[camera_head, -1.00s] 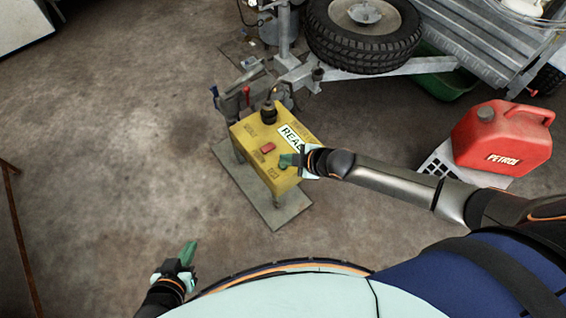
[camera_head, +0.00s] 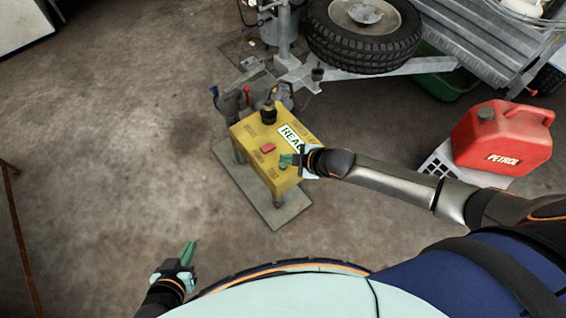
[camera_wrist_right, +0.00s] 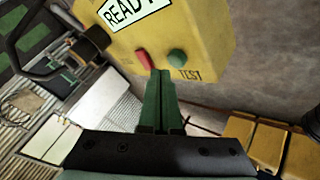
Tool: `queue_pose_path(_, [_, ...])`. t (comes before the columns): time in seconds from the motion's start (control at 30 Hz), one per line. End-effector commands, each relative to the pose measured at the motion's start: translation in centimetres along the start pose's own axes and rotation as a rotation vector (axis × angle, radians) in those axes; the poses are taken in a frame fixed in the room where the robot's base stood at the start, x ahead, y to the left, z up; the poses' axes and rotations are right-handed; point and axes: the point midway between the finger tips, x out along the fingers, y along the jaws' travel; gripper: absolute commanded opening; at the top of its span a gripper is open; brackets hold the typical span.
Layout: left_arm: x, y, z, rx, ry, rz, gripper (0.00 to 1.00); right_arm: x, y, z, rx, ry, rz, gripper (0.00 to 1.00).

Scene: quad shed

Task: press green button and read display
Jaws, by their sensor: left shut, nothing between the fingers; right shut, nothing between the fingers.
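A yellow box (camera_head: 254,140) stands on a flat grey base plate (camera_head: 228,172). Its white display reads "READY" in the right wrist view (camera_wrist_right: 137,9). A red button (camera_wrist_right: 144,58) sits beside a green button (camera_wrist_right: 177,57), which has "TEST" printed below it. My right gripper (camera_head: 287,160) is shut and empty at the box's button face. In the wrist view its green fingertips (camera_wrist_right: 160,76) are just below and left of the green button; I cannot tell whether they touch the box. My left gripper (camera_head: 188,248) is shut and empty, low on the left, away from the box.
A trailer with a spare wheel (camera_head: 362,30) stands behind the box. A red petrol can (camera_head: 503,140) sits on a light grey crate (camera_head: 440,163) at the right.

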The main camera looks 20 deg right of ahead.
Motion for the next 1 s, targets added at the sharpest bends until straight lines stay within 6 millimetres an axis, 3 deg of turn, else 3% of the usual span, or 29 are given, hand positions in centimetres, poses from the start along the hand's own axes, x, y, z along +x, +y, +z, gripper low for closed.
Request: queue_pose_path(1.0, [0.43,-0.01,0.42,0.000,0.001,0.001,0.00,0.91,-0.65,0.63,0.000,0.000,0.000,0.00])
